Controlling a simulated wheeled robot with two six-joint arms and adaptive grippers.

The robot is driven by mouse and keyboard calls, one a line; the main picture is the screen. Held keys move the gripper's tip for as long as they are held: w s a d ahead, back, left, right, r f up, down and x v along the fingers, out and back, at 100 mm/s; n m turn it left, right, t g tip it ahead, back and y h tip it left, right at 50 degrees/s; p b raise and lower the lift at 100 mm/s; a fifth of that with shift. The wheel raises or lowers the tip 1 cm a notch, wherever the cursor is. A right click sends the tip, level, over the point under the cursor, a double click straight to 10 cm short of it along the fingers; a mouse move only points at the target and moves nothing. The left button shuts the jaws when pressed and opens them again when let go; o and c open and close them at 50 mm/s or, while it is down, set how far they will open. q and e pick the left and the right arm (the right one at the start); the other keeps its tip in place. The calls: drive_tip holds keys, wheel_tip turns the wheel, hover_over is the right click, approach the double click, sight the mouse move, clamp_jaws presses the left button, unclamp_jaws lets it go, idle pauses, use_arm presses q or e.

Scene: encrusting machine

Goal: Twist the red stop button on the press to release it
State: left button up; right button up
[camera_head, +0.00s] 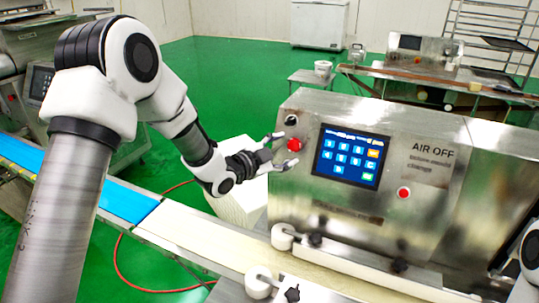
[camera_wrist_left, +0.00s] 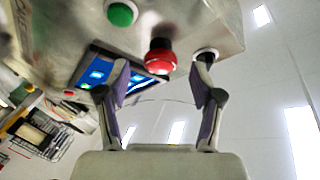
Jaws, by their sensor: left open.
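The red stop button (camera_head: 294,145) is on the front of the steel press (camera_head: 380,110), left of its blue touchscreen (camera_head: 347,155). My left gripper (camera_head: 284,150) is open right in front of the button, with one finger above and one below it in the head view. In the left wrist view the red button (camera_wrist_left: 161,60) stands out from the panel, beyond and between the open fingertips of my left gripper (camera_wrist_left: 163,68). I cannot tell whether the fingers touch it. Of my right arm, only a white part shows at the right edge of the head view; its gripper is out of view.
A black switch (camera_head: 291,120) sits just above the stop button. Another red button (camera_head: 404,193) is lower right of the screen. A green button (camera_wrist_left: 122,13) shows in the left wrist view. A conveyor (camera_head: 195,232) with rollers runs below the press.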

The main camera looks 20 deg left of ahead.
use_arm(q)
drive_tip(key=v, duration=0.8)
drive_tip(key=shift+a+f, duration=0.1)
drive_tip(key=shift+s, duration=0.15)
